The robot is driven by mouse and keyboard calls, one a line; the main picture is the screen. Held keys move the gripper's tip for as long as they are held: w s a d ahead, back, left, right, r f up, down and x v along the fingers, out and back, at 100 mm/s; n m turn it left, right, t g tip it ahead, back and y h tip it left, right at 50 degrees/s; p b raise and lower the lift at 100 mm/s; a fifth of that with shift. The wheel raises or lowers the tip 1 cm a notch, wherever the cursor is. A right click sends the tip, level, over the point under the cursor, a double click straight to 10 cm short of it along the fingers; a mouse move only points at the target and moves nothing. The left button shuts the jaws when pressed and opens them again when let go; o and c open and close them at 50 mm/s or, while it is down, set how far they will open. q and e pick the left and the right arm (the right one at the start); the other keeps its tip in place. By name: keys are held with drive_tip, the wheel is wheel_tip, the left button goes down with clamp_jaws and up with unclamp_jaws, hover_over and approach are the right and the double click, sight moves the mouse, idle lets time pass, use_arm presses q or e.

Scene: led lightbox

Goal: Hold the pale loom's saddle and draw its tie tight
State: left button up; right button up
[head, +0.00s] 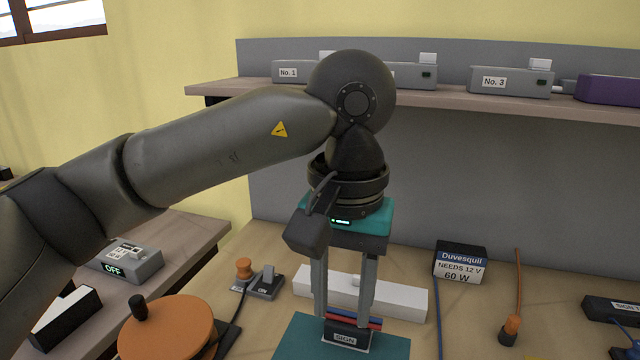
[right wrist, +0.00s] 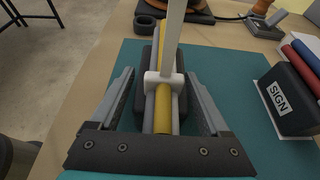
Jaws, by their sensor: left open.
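In the right wrist view a small white saddle (right wrist: 163,80) sits around a yellow cable (right wrist: 163,110) and a grey one, over a black block. A pale tie strip (right wrist: 175,32) rises upright from it. My right gripper (right wrist: 160,76) is open, one finger on each side of the saddle, with gaps between. My left gripper (head: 345,312) is open in the head view, pointing down above a black block labelled SIGN (head: 346,337) with red and blue leads. That block also shows in the right wrist view (right wrist: 286,95). The head view does not show the right gripper or the saddle.
A teal mat (head: 290,342) lies on the wooden bench. A white bar (head: 405,300) lies behind my left gripper. A Duvesquil box (head: 460,263) stands to its right. An orange disc (head: 168,328) and a switch (head: 265,284) are to its left. A shelf (head: 430,98) runs above.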

drive_tip(key=shift+o, duration=1.4)
drive_tip(key=shift+d, duration=0.1)
